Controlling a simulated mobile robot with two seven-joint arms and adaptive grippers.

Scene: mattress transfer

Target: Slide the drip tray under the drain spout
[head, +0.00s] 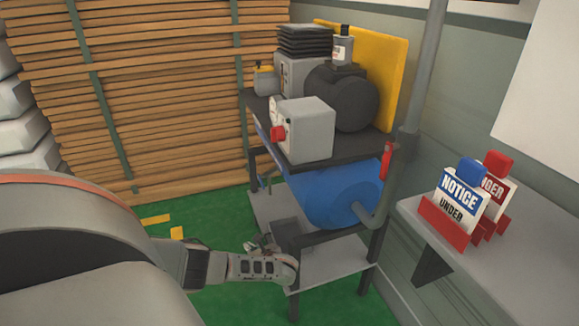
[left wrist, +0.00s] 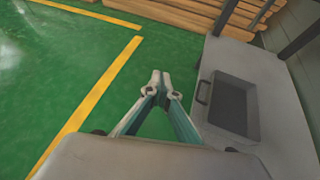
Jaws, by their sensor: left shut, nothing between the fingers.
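The drip tray (left wrist: 253,112), dark grey and square with a loop handle on its left side, lies on the grey lower shelf (left wrist: 282,95) of the compressor stand in the left wrist view. In the head view the tray (head: 284,228) is on that shelf below the blue tank (head: 335,195), partly hidden. My left gripper (left wrist: 160,76) has its fingers together, empty, over the green floor to the left of the tray handle and apart from it. In the head view the left gripper (head: 255,245) is beside the stand's near left corner. I cannot clearly make out the drain spout. My right gripper is not in view.
The compressor stand has a black top plate with a grey box (head: 305,130) and dark legs. A wall shelf (head: 475,235) with notice signs is at right. Stacked planks (head: 170,80) stand behind. Green floor with yellow lines is open to the left.

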